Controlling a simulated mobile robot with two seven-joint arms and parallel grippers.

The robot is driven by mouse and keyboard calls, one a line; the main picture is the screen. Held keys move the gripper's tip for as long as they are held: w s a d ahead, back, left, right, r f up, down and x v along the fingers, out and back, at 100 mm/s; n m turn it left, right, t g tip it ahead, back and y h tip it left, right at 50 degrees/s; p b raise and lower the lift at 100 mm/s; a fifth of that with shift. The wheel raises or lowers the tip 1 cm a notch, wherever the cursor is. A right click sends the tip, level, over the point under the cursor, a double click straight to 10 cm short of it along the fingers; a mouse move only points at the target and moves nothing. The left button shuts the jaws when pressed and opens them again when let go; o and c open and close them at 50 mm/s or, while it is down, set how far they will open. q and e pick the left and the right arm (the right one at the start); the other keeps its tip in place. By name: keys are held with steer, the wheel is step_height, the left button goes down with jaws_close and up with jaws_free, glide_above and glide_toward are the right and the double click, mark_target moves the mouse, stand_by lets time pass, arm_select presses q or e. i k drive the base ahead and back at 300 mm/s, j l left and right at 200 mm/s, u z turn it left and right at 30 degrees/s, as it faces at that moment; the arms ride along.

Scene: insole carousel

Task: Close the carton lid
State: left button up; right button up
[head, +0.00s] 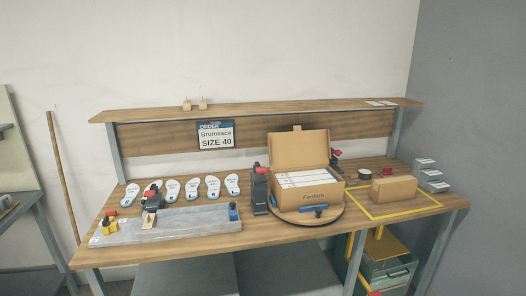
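The brown carton (314,196) stands on a round wooden turntable (334,219) right of the middle of the bench. Its lid (298,149) is open and stands up at the back, leaning slightly backward, with a small tab on its top edge. White items (298,179) fill the carton's inside and show through the open top. Neither of my grippers is in view.
A black device with a red top (260,190) stands close left of the carton; another red-and-black part (336,157) is behind its right side. A closed brown box (393,189) lies in a yellow-outlined area at the right. Several insoles (192,188) and a grey board (180,224) lie left.

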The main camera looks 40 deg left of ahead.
mark_target(297, 148)
steer(key=u, duration=1.3)
steer(key=i+l+z, duration=0.1)
